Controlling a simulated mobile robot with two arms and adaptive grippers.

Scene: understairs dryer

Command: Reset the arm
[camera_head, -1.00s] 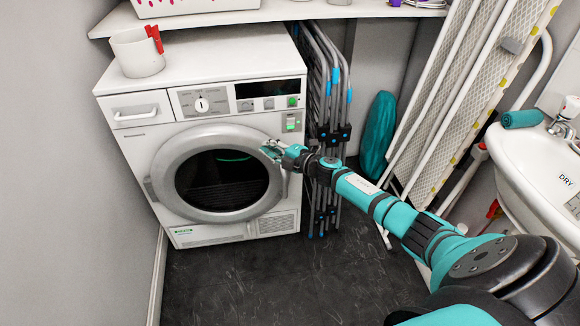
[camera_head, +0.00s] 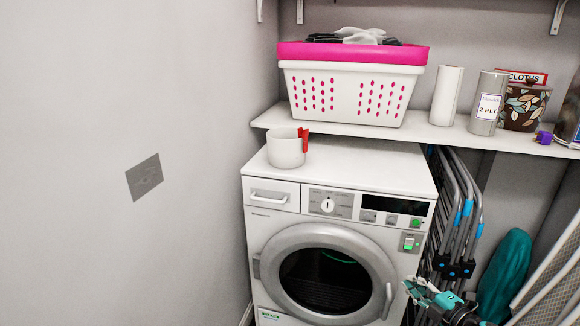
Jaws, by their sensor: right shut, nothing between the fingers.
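My right gripper (camera_head: 422,290) shows at the bottom right of the head view, with its wrist cut off by the lower edge. It is shut and empty, just right of the dryer door's handle; I cannot tell if it touches the dryer. The white dryer (camera_head: 272,226) stands in the middle with its round door (camera_head: 375,262) shut. My left gripper is out of view.
A white mug (camera_head: 285,150) with a red item stands on the dryer. A shelf (camera_head: 425,132) above holds a pink-rimmed basket (camera_head: 350,85), paper rolls and a patterned pot (camera_head: 523,107). A folded drying rack (camera_head: 466,215) and a teal bundle (camera_head: 505,270) stand at right.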

